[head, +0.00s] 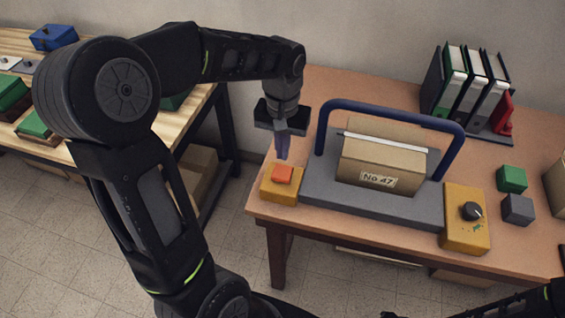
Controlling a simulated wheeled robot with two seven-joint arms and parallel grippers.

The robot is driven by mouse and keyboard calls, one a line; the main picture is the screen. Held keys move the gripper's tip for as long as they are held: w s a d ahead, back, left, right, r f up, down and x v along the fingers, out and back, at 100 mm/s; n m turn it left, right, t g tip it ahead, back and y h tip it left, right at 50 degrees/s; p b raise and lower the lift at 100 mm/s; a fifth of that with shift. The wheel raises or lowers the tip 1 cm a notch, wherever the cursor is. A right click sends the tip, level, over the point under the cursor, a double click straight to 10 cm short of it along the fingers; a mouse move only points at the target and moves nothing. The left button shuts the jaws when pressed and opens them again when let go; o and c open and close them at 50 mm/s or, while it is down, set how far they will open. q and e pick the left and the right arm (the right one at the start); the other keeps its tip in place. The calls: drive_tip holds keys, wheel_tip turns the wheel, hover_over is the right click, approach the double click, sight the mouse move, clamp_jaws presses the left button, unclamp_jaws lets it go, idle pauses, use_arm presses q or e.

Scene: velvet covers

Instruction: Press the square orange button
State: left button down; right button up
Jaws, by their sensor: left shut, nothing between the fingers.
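The square orange button (283,173) sits on top of a yellow box (280,192) at the table's left front corner. My left gripper (283,156) points down with its fingers shut and empty. Its fingertips are right above the button's back edge; I cannot tell whether they touch it. My right gripper is not in view; only a dark part of my right arm shows at the bottom right.
A grey base with a blue arch (390,109) and a cardboard box (381,158) stands right of the button. A yellow box with a black knob (471,211), green and grey cubes, and binders (468,85) are further right. A wooden bench (200,100) stands left.

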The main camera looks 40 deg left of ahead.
sight(282, 173)
use_arm(q)
wheel_tip(282, 173, down, 6)
drive_tip(key=shift+p, duration=0.4)
